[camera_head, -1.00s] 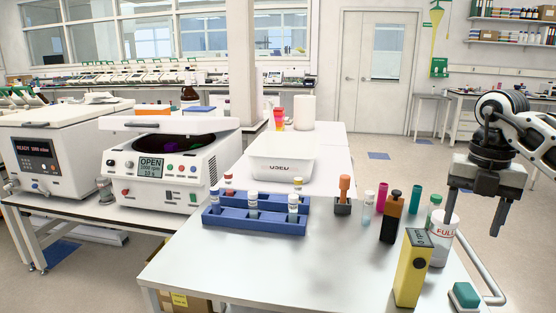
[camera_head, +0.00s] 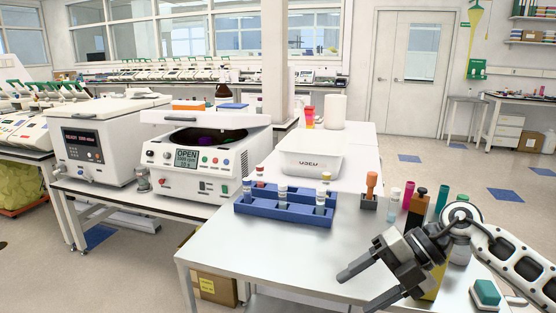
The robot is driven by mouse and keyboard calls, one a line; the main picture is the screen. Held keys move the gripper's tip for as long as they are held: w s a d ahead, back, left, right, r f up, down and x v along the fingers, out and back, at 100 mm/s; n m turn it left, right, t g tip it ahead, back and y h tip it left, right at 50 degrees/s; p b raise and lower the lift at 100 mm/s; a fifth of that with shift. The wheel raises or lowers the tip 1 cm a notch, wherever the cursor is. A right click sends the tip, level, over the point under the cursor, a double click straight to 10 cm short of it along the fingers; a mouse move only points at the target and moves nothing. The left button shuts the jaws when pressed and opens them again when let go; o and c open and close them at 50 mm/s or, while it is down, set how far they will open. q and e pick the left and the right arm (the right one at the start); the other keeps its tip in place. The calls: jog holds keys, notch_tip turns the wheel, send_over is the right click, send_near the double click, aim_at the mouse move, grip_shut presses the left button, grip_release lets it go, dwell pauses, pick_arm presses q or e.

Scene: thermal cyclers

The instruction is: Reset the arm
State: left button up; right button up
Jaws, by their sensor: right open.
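My right gripper (camera_head: 356,291) is at the lower right of the head view, over the near right part of the white table (camera_head: 235,250). Its two fingers point left and stand apart, with nothing between them. My right arm comes in from the right edge and covers most of a yellow device (camera_head: 437,285) and the white "FULL" container. My left gripper is not in view.
A blue rack (camera_head: 285,210) with several capped vials stands left of the gripper. A white bin (camera_head: 311,163) is behind it. Bottles and tubes (camera_head: 416,208) crowd the right side. An open centrifuge (camera_head: 190,170) stands at left. The table's front middle is clear.

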jog(key=s+a+m+t+y, duration=0.3)
jog(key=a+m+t+y, duration=0.5)
jog(key=a+m+t, duration=0.25)
jog(key=s+d+f+m+t+h, duration=0.2)
jog(key=d+f+m+t+h, duration=0.1)
jog(key=f+m+h, duration=0.4)
jog(key=s+d+f+m+t+h, duration=0.2)
jog(key=d+f+m+t+h, duration=0.25)
jog(key=m, duration=0.45)
jog(key=s+d+f+m+g+h, duration=0.2)
jog(key=s+f+m+g+h, duration=0.1)
jog(key=s+f+g, duration=0.4)
jog(key=s+f+m, duration=0.1)
jog(key=s+f, duration=0.2)
jog(key=f, duration=0.1)
jog(key=shift+s+f, duration=0.2)
jog(key=shift+s, duration=0.2)
jog(key=shift+h, duration=0.25)
